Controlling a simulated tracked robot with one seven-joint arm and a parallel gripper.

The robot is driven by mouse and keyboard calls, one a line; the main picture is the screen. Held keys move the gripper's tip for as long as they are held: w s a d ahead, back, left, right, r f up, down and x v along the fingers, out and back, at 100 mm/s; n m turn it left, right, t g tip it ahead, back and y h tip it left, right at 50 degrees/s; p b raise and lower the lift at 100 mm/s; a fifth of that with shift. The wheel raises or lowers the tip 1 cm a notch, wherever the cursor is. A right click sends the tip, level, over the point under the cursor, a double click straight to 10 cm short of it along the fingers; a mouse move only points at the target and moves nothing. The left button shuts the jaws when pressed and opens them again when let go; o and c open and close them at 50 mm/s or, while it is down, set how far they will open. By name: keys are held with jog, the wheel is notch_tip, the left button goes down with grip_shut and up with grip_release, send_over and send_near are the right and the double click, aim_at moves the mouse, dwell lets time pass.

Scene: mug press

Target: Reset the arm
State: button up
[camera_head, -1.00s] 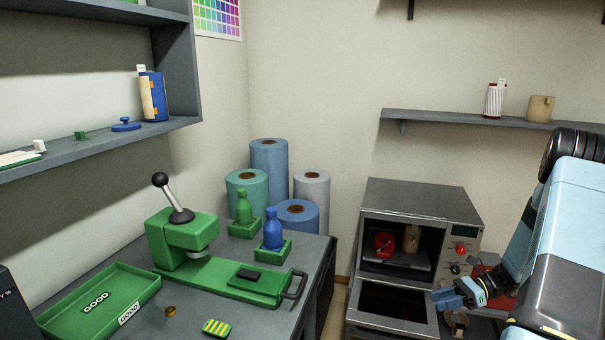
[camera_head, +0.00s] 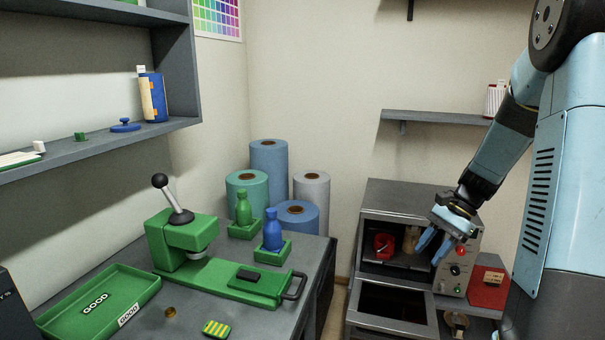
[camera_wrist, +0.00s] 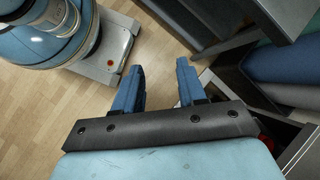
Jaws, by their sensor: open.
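My gripper (camera_head: 432,248) is raised in front of the right side of the grey oven in the head view, with its blue fingers pointing down. The fingers are apart and nothing is between them. In the wrist view my gripper (camera_wrist: 158,88) is also open and empty above the wooden floor (camera_wrist: 150,55). My arm bends down from the upper right and hides part of the wall shelf and oven.
The oven (camera_head: 420,197) stands open, with a red item (camera_head: 383,245) and a tan item inside. A red box (camera_head: 488,287) is right of it. The green press (camera_head: 180,236), green tray (camera_head: 100,300) and two bottles occupy the left table. A shelf (camera_head: 430,118) hangs above.

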jog(key=s+a+r+n+t+h, duration=0.3)
jog(key=s+a+r+n, duration=0.1)
jog(key=s+r, duration=0.4)
jog(key=s+a+r+n+t+h, duration=0.3)
jog(key=s+r+n, duration=0.4)
jog(key=s, duration=0.3)
jog(key=shift+s+a+r+t+h, duration=0.3)
jog(key=shift+s+a+r+t, duration=0.05)
jog(key=shift+r+t, duration=0.45)
jog(key=shift+d, duration=0.1)
